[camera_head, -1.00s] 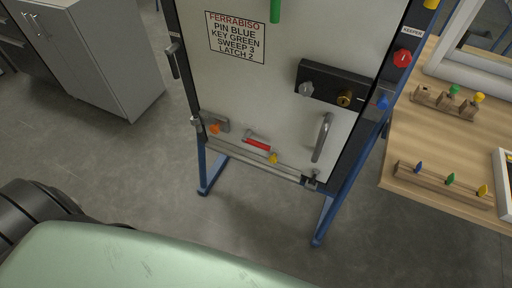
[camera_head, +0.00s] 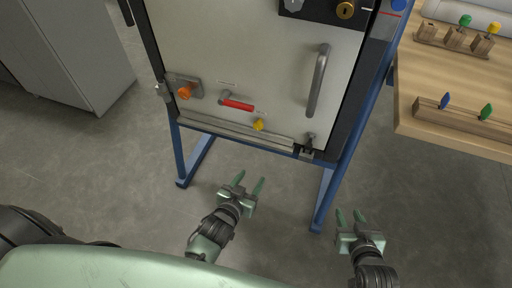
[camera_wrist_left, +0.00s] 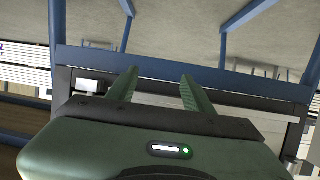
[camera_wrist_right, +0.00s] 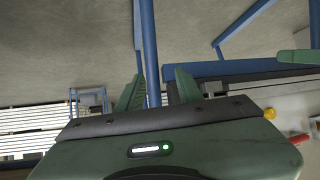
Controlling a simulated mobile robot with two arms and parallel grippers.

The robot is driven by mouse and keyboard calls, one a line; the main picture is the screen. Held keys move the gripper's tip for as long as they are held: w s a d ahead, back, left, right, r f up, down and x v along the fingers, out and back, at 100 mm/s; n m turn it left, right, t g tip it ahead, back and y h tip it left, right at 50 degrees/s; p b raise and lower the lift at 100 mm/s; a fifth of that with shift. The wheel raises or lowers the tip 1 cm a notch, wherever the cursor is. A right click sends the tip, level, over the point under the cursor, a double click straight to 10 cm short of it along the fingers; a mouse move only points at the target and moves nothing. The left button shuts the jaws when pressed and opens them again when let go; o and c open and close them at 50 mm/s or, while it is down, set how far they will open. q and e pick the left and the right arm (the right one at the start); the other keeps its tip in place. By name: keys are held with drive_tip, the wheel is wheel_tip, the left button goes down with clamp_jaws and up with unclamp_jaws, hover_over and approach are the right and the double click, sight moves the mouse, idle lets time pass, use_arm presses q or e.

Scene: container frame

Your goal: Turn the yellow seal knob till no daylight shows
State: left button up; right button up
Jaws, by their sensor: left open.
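The yellow seal knob (camera_head: 258,124) sits low on the pale door panel (camera_head: 240,60), just above the bottom rail, right of the red lever (camera_head: 237,104). A yellow knob (camera_wrist_right: 270,113) also shows at the right edge of the right wrist view. My left gripper (camera_head: 250,185) is open and empty, below the door and apart from the knob. My right gripper (camera_head: 349,216) is open and empty, lower and to the right, near the frame's right leg. Any daylight gap at the seal is too small to tell.
An orange knob (camera_head: 185,91) is at the door's lower left and a long grey handle (camera_head: 318,80) at its right. Blue frame legs (camera_head: 325,195) stand under the door. A wooden table (camera_head: 440,80) with pegged blocks is at right. Floor between the legs is clear.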

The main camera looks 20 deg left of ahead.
sight(257, 128)
use_arm(q)
drive_tip(key=w+a+r+t+b, duration=0.1)
drive_tip(key=w+r+t+b, duration=0.15)
drive_tip(key=r, duration=0.35)
drive_tip(key=w+a+r+t+b, duration=0.1)
drive_tip(key=r+t+b, duration=0.15)
drive_tip(key=r, duration=0.35)
drive_tip(key=shift+n+g+y, duration=0.3)
drive_tip(key=shift+n, duration=0.1)
drive_tip(key=w, duration=0.2)
drive_tip(key=w+b, duration=0.1)
drive_tip(key=w, duration=0.3)
drive_tip(key=shift+w+d+f, duration=0.2)
drive_tip(key=shift+w+d, duration=0.05)
drive_tip(key=shift+w, duration=0.55)
use_arm(e)
wheel_tip(257, 128, up, 21)
drive_tip(key=w+a+t+y, duration=0.1)
drive_tip(key=t+y, duration=0.1)
drive_tip(key=t, duration=0.6)
drive_tip(key=shift+w+a+r, duration=0.15)
drive_tip(key=shift+a, duration=0.25)
